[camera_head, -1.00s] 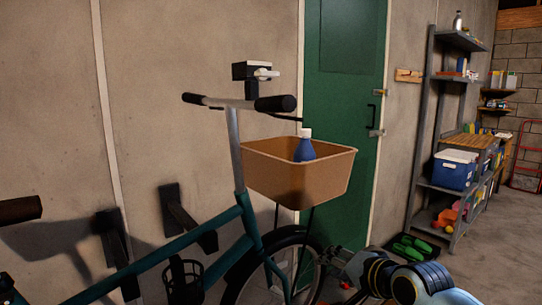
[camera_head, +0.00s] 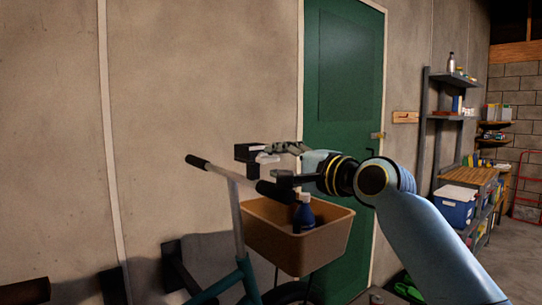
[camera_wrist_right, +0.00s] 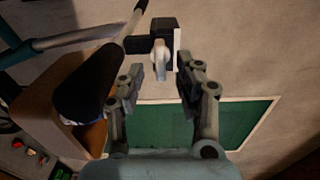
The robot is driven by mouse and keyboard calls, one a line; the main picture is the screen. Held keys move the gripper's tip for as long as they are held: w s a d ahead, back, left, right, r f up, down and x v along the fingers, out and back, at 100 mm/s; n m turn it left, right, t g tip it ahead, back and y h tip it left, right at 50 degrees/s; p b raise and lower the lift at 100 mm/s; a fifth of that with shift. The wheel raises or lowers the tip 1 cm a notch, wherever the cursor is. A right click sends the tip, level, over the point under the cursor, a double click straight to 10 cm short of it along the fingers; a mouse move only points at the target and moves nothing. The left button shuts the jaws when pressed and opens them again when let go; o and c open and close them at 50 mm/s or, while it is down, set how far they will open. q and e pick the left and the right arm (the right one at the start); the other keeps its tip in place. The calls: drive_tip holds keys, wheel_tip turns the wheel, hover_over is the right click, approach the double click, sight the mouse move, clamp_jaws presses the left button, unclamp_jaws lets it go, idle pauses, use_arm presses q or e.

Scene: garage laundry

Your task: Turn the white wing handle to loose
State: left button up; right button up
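The white wing handle (camera_head: 265,157) sits on a small black block (camera_head: 245,152) above the bicycle's handlebar, in front of the wall. In the wrist view the handle (camera_wrist_right: 159,56) points toward my right gripper (camera_wrist_right: 158,78). The gripper's two fingers are spread, with nothing between them, and the handle lies just beyond the gap between the tips. In the head view my right gripper (camera_head: 276,165) reaches in from the right, close to the handle. I cannot tell if it touches. My left gripper is not in view.
The handlebar (camera_head: 215,172) and its black grip lie just below. A tan basket (camera_head: 298,246) with a blue bottle (camera_head: 304,214) hangs under my right gripper. A green door (camera_head: 345,100) stands behind. Shelves (camera_head: 450,117) are at the far right.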

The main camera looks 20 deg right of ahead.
sight(271, 160)
drive_tip(key=shift+x, duration=1.6)
drive_tip(key=shift+c, duration=0.4)
drive_tip(key=shift+s+d, duration=0.1)
clamp_jaws()
